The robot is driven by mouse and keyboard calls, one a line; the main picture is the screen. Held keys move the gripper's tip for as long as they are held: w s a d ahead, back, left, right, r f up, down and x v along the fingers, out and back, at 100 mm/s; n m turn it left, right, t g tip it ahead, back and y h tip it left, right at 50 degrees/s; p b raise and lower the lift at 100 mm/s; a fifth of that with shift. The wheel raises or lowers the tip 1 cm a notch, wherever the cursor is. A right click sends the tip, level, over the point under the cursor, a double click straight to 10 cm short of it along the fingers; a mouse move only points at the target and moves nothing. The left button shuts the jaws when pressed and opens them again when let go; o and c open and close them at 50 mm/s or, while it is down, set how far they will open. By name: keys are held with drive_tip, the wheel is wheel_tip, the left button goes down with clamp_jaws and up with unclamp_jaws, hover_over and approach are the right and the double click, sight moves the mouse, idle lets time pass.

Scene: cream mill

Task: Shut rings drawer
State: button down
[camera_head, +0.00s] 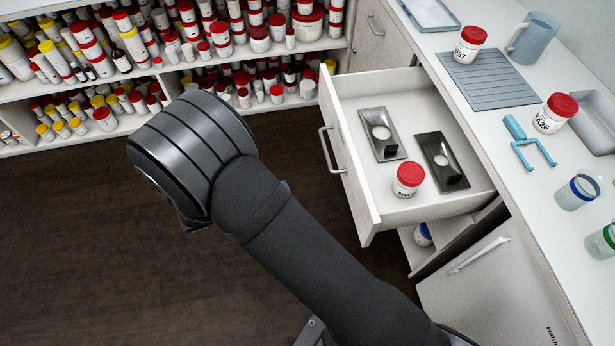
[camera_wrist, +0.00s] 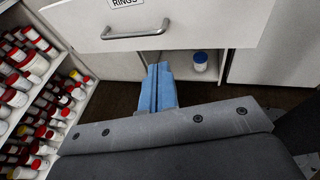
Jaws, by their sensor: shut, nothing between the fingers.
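The rings drawer (camera_head: 352,190) is pulled out from the white counter unit. Its front panel, with a "RINGS" label and a metal bar handle (camera_wrist: 137,34), faces me in the wrist view; the handle (camera_head: 330,150) also shows in the head view. Inside lie a grey metal ring plate (camera_head: 396,147), a darker ring plate (camera_head: 433,146) and a red-lidded white jar (camera_head: 408,180). My gripper (camera_wrist: 159,67) shows its blue fingers in the wrist view, shut and empty, below the handle and apart from it as far as I can tell. The head view hides the fingers behind my arm.
An open compartment below the drawer holds a blue-lidded jar (camera_wrist: 201,61). The counter above carries a red-lidded jar (camera_head: 470,44), a grey ribbed mat (camera_head: 490,85), a blue mug (camera_head: 532,38) and a light-blue tool (camera_head: 530,145). Shelves of jars (camera_head: 250,50) stand behind; the dark floor is clear.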

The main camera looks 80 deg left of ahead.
sight(411, 164)
drive_tip(key=x, duration=1.3)
drive_tip(key=shift+w, duration=0.2)
drive_tip(key=w, duration=3.2)
drive_tip(key=shift+w+r, duration=0.1)
drive_tip(key=shift+w, duration=0.85)
drive_tip(key=shift+r, duration=0.1)
drive_tip(key=v, duration=1.4)
drive_tip(key=shift+s+f, duration=0.25)
drive_tip(key=shift+s, duration=0.1)
drive_tip(key=shift+w, duration=0.15)
drive_tip(key=x, duration=1.4)
drive_tip(key=shift+r, duration=0.15)
